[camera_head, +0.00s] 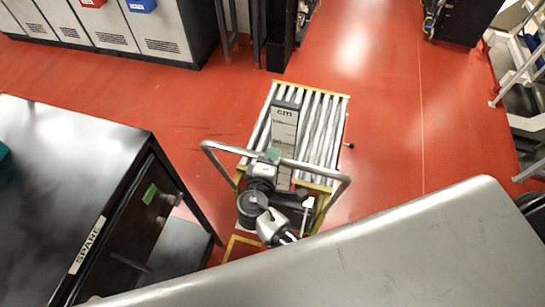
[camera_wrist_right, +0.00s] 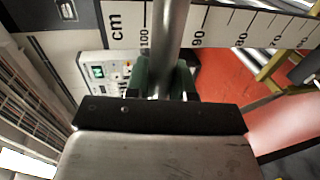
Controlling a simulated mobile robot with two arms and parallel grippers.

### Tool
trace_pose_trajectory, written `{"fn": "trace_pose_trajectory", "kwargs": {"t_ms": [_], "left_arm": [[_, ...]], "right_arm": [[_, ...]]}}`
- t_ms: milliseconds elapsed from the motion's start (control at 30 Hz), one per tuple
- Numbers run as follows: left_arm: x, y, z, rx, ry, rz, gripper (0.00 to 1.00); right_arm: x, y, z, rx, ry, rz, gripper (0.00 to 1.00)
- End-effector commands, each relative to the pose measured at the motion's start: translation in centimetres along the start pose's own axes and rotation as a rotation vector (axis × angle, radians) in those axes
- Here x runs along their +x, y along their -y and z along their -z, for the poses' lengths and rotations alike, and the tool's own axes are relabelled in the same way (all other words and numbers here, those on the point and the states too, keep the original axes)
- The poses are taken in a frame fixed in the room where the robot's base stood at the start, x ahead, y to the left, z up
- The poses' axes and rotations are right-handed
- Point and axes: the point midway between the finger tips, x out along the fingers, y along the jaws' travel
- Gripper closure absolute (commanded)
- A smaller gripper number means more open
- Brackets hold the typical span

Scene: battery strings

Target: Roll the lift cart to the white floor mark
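The lift cart (camera_head: 328,125) has a bed of metal rollers with yellow end bars. A grey bent-tube handle (camera_head: 322,170) rises at its near end, and an upright cm scale (camera_head: 284,130) stands behind the handle. My right gripper (camera_head: 272,154) is at the middle of the handle's crossbar. In the right wrist view the handle tube (camera_wrist_right: 168,45) passes between the green-padded fingers (camera_wrist_right: 163,78), which are shut on it. My left gripper is not in view. I cannot make out a white floor mark.
A black cabinet (camera_head: 75,140) labelled SPARE stands close on the cart's left. Grey cabinets (camera_head: 160,35) and a dark rack stand at the back left. The red floor (camera_head: 385,110) right of the cart is open, up to a railing (camera_head: 512,75).

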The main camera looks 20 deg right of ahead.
Motion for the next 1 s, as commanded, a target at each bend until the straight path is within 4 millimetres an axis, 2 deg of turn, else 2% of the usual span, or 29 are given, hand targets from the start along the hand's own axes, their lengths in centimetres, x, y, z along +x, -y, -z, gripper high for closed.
{"fn": "trace_pose_trajectory", "kwargs": {"t_ms": [33, 100, 267, 400, 633, 667, 800, 1000], "left_arm": [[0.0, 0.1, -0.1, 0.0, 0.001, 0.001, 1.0], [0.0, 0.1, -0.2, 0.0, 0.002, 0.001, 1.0], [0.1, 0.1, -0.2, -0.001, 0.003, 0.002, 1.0], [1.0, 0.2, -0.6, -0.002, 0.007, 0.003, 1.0], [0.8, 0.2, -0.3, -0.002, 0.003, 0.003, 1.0], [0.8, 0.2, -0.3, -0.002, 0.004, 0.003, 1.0], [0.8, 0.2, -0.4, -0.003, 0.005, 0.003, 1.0], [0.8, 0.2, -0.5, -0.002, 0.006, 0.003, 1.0]], "right_arm": [[0.0, 0.0, 0.0, 0.0, 0.0, 0.001, 0.93], [0.0, 0.0, 0.0, 0.0, 0.0, 0.001, 1.0], [-0.1, 0.1, 0.0, 0.0, -0.001, 0.001, 1.0], [-1.2, 0.6, 0.1, 0.002, -0.001, 0.002, 1.0], [-1.5, 0.5, 0.1, 0.0, -0.002, 0.005, 1.0], [-1.5, 0.5, 0.1, 0.0, -0.003, 0.005, 0.75], [-1.4, 0.4, 0.1, 0.0, -0.002, 0.003, 0.54], [-1.4, 0.3, 0.1, 0.0, -0.001, 0.001, 0.52]]}}
